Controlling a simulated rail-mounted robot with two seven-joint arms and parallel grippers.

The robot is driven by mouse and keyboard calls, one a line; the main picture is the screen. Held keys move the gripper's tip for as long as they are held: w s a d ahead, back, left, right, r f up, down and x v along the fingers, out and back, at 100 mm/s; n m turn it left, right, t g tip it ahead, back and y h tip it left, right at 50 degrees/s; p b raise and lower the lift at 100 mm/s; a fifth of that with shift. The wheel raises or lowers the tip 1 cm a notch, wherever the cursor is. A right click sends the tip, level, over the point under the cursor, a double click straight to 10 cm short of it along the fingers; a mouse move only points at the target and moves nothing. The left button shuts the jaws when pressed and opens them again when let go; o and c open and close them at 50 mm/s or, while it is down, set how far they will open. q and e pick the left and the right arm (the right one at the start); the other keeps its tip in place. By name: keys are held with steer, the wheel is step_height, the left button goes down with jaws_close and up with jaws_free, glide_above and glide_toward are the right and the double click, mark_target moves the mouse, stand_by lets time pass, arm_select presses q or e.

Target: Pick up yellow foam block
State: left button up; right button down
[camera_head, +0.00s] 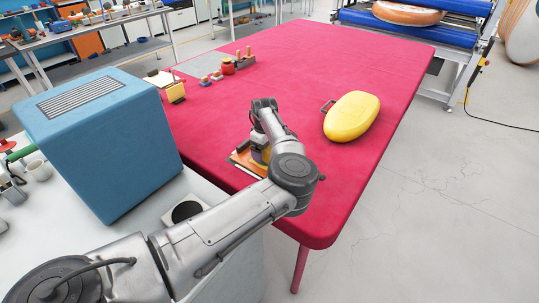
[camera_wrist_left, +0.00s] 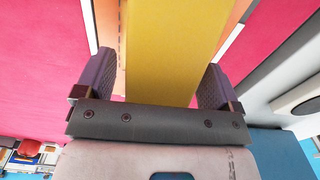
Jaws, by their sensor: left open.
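The yellow foam block (camera_wrist_left: 175,45) fills the gap between the fingers of my left gripper (camera_wrist_left: 156,72) in the left wrist view. The gripper is open, with one purple-grey finger on each side of the block. A narrow gap shows beside the fingers; I cannot tell whether either touches it. In the head view my left gripper (camera_head: 257,150) points down at the near left part of the red table, and the block (camera_head: 266,154) is mostly hidden behind my arm. An orange board with white edges (camera_head: 242,162) lies beneath the block. My right gripper is not in view.
A yellow oval float (camera_head: 352,116) with a grey handle lies right of my arm on the red table (camera_head: 300,60). A blue box (camera_head: 105,140) stands at left. Small blocks and a red jar (camera_head: 228,67) sit farther back. The table's far middle is clear.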

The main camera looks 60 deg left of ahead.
arm_select(q)
steer(key=shift+c, duration=0.2)
steer(key=shift+r, duration=0.1)
steer(key=c, duration=1)
